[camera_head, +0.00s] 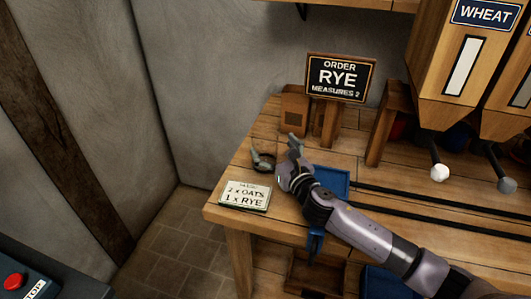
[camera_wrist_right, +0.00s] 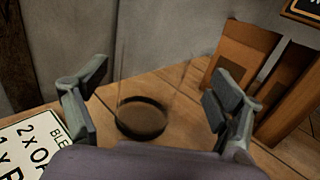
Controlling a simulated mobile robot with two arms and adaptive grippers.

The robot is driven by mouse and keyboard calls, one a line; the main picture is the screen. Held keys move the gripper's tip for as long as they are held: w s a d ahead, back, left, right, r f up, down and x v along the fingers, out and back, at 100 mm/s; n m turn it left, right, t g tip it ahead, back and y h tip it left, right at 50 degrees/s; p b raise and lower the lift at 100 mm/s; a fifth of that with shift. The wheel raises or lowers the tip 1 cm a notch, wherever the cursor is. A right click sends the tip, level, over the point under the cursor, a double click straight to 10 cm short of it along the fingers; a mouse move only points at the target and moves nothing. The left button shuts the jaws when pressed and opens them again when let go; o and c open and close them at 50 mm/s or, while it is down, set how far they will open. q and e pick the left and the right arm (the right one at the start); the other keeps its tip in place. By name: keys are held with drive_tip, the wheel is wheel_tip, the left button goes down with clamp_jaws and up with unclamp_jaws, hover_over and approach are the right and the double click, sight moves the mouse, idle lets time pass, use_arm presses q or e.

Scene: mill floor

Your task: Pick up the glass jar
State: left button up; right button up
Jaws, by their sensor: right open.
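The glass jar (camera_wrist_right: 142,118) stands upright on the wooden table in the right wrist view. Its clear walls show only as faint edges, and its bottom is dark. In the head view the jar is hard to make out beside a dark round patch near my fingers. My right gripper (camera_head: 276,154) is over the left end of the table. In the wrist view its two fingers (camera_wrist_right: 152,88) are spread wide, with the jar between and beyond them. Nothing is held, and I cannot tell how far the jar is from the fingertips. My left gripper is not in view.
A recipe card (camera_head: 245,194) lies at the table's front left. An order sign reading RYE (camera_head: 340,77) and a small wooden box (camera_head: 294,110) stand behind. A blue tray (camera_head: 335,181) lies under my right arm. A wheat hopper (camera_head: 453,75) stands at right.

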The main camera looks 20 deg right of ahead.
sight(260, 134)
drive_tip(key=w, duration=0.2)
drive_tip(key=w+a, duration=0.1)
drive_tip(key=shift+w+a+f, duration=0.15)
drive_tip(key=shift+w, duration=0.25)
drive_tip(key=shift+w+f, duration=0.1)
drive_tip(key=shift+w, duration=0.2)
drive_tip(key=c, duration=1.3)
drive_tip(key=shift+c, duration=0.9)
